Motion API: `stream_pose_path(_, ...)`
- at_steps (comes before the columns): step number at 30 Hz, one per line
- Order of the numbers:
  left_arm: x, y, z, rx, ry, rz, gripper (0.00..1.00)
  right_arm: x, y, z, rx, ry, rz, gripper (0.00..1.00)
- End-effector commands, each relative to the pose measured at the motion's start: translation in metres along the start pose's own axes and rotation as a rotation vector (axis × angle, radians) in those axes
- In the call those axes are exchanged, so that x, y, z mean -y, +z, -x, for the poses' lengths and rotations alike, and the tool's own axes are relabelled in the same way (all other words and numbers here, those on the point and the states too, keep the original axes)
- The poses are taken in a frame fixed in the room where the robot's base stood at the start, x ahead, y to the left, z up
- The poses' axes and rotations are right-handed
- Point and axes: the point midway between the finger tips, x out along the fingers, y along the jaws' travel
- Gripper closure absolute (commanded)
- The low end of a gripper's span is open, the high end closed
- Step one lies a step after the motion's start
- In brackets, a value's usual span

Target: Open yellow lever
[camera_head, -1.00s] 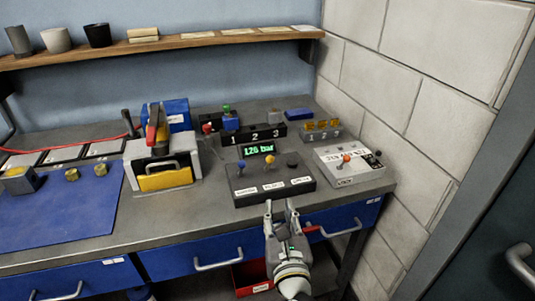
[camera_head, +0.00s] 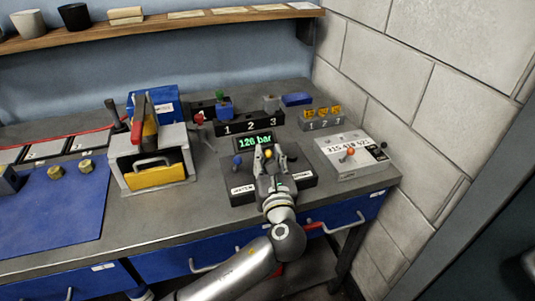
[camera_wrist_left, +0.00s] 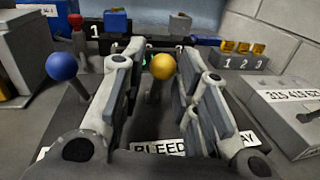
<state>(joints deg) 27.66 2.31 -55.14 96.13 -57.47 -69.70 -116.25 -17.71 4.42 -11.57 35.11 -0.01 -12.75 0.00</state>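The yellow lever is a small yellow ball on a dark stem (camera_head: 268,153), on a dark control box (camera_head: 236,195). In the left wrist view the yellow ball (camera_wrist_left: 162,67) stands between the two fingers, with a gap on each side. My left gripper (camera_head: 269,157) is open over the box, with its fingers around the lever. A blue-ball lever (camera_head: 237,160) stands just to the left; its ball also shows in the left wrist view (camera_wrist_left: 62,67). A label below the yellow lever reads "BLEED" (camera_wrist_left: 160,147). My right gripper is not in view.
A green display (camera_head: 254,142) reads 126 bar behind the levers. A block marked 1, 2, 3 (camera_head: 249,126) stands behind it. A white box with an orange knob (camera_head: 352,154) is to the right. A grey unit with a yellow front (camera_head: 157,176) is to the left.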

Motion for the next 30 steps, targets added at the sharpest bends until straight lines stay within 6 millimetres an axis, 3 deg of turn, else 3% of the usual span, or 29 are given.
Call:
stream_pose_path(5, 0.000, 0.000, -0.011, -0.001, 0.000, 0.000, 0.71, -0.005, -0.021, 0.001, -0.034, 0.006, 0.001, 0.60)
stream_pose_path(13, 0.000, 0.000, -0.013, -0.001, 0.000, 0.001, 0.71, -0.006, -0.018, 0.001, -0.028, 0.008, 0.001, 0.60)
stream_pose_path(20, 0.000, 0.000, -0.012, -0.001, 0.000, 0.001, 1.00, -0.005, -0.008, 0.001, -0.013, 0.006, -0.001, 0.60)
stream_pose_path(30, 0.000, 0.001, -0.013, -0.004, -0.001, 0.001, 1.00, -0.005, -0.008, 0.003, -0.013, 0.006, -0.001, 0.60)
